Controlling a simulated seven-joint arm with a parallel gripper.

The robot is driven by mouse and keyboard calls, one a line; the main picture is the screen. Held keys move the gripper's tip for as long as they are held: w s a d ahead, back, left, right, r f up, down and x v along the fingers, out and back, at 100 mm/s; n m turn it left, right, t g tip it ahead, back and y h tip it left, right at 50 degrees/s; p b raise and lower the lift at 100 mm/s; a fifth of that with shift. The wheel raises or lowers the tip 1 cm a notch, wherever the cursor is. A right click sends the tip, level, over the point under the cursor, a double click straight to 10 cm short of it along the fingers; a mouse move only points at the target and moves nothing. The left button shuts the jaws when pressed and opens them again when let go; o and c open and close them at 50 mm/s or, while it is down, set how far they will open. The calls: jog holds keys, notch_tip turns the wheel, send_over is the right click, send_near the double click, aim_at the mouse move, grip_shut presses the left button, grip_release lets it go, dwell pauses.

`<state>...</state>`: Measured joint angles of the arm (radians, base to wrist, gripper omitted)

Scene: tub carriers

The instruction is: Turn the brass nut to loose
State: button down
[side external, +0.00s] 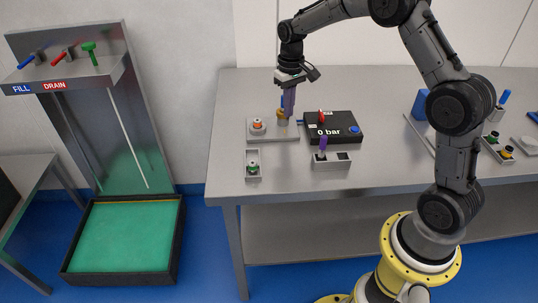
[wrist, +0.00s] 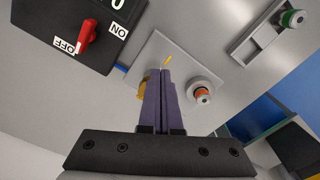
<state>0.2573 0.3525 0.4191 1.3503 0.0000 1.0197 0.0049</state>
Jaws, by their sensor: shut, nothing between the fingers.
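The brass nut (side external: 281,116) sits on a grey plate (side external: 262,137) on the table, mostly behind my fingers. In the wrist view a brass-coloured part of it (wrist: 150,84) shows just left of the fingers, and a yellow mark (wrist: 168,60) shows on the plate beyond the tips. My gripper (side external: 288,114) points down at the nut, its purple fingers (wrist: 164,72) shut together with nothing between them. The tips are close beside or over the nut; I cannot tell whether they touch it. The marks for loose cannot be read.
An orange-ringed fitting (side external: 258,126) shares the plate, close to my fingers. A black box (side external: 338,121) reading 0 bar, with a red ON/OFF switch (wrist: 87,37), stands right of it. A green-knobbed holder (side external: 253,172) and a purple-handled box (side external: 331,164) stand in front.

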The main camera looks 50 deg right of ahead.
jog(key=shift+f, duration=0.7)
jog(key=shift+w+d, duration=0.15)
jog(key=shift+w, duration=0.15)
dwell(0.4)
jog(key=shift+s+d, duration=0.1)
jog(key=shift+d, duration=0.45)
jog(key=shift+s+a+r, duration=0.1)
jog(key=shift+s+a, duration=0.05)
jog(key=shift+s, duration=0.3)
notch_tip(320, 180, up, 6)
jog(key=shift+f, duration=0.1)
dwell(0.5)
